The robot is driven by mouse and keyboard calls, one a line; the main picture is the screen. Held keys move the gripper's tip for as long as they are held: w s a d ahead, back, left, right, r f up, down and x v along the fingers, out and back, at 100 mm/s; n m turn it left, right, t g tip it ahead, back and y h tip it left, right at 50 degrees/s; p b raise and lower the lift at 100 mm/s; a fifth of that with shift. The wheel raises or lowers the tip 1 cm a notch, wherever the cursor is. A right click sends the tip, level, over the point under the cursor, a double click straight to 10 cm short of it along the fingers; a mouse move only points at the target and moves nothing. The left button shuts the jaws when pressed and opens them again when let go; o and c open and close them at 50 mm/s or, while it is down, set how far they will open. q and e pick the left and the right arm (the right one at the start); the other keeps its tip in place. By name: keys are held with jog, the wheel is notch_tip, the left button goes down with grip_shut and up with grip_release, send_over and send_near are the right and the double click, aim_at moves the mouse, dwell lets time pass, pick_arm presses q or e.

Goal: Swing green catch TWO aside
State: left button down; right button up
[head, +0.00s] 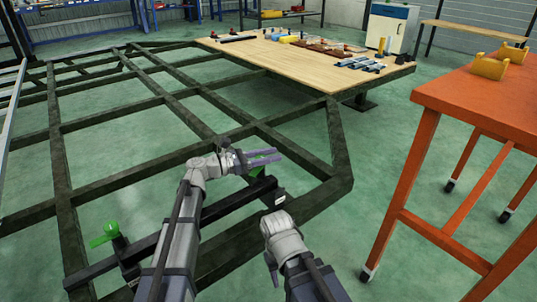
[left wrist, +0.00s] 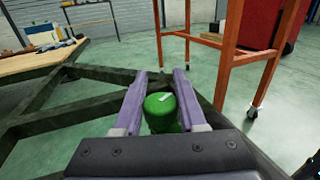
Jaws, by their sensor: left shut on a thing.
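A green catch (left wrist: 161,108) with a rounded top and a small white mark stands between the purple fingers of my left gripper (left wrist: 158,100) in the left wrist view. The gripper is shut on it. In the head view my left gripper (head: 265,158) reaches right over the dark bar, and it hides most of this catch (head: 258,170). A second green catch (head: 104,236) sits at the left end of the bar, apart from my gripper. I cannot read a number on either catch. My right arm shows at the bottom, but its fingers do not.
The dark chassis frame (head: 165,97) spreads over the green floor with open gaps between its beams. A wooden board (head: 290,62) with several tools lies at the back. An orange table (head: 480,100) on castors stands at the right.

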pick_arm(q)
jog(key=shift+s+d+m+g+h, duration=0.15)
jog(key=shift+s+m+g, duration=0.15)
jog(key=shift+m+g, duration=1.35)
jog(key=shift+s+a+m+g+h, duration=0.25)
jog(key=shift+m+g, duration=0.7)
jog(key=shift+g, duration=1.4)
jog(key=shift+s+d, duration=0.15)
jog(key=shift+d, duration=0.05)
jog(key=shift+c, duration=2.4)
grip_release()
jog(key=w+a, duration=0.1)
jog(key=a, duration=0.6)
jog(key=shift+w+a, duration=0.15)
jog(key=shift+a, duration=0.2)
